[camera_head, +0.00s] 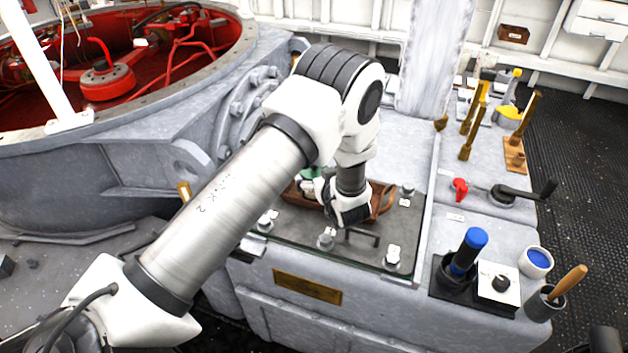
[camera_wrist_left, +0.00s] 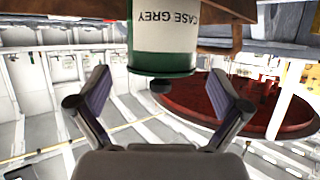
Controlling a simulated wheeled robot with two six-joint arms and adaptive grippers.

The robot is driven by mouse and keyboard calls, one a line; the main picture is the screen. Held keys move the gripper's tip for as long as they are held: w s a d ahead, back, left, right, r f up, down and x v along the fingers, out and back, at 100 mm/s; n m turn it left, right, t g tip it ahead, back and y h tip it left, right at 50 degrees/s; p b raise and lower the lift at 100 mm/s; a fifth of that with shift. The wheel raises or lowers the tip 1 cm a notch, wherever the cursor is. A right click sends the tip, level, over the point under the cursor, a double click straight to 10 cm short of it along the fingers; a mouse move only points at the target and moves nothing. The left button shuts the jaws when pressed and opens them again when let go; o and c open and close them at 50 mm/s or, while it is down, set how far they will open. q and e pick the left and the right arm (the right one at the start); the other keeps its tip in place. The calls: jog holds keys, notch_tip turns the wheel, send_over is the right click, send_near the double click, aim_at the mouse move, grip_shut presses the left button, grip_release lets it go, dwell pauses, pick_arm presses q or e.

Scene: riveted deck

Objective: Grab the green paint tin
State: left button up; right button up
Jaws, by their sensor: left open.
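The green paint tin (camera_wrist_left: 162,60) fills the top middle of the left wrist view, with a white label reading "CASE GREY" upside down in that picture. In the head view a small green part of it (camera_head: 313,173) shows behind my left wrist; the rest is hidden. My left gripper (camera_wrist_left: 160,84) is open, its fingers apart on either side of the tin's near end, with no contact visible. In the head view this gripper (camera_head: 322,190) is at the brown tray (camera_head: 382,202), mostly hidden by my wrist. My right gripper is not in view.
The tray lies on a dark plate (camera_head: 290,226) with several clamps. To the right stand a blue-topped handle (camera_head: 470,250), a cup of blue paint (camera_head: 537,262), a pot with a wooden handle (camera_head: 545,303) and a crank (camera_head: 505,194). A red-lined round well (camera_head: 100,80) is at back left.

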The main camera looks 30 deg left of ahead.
pick_arm(q)
jog(key=x, duration=0.3)
jog(key=shift+a+f, duration=0.2)
jog(key=shift+f, duration=0.05)
jog(key=shift+d+r, duration=0.1)
jog(key=shift+r, duration=0.05)
jog(key=shift+s+d+r, duration=0.1)
jog(key=shift+d, duration=0.05)
jog(key=c, duration=1.7)
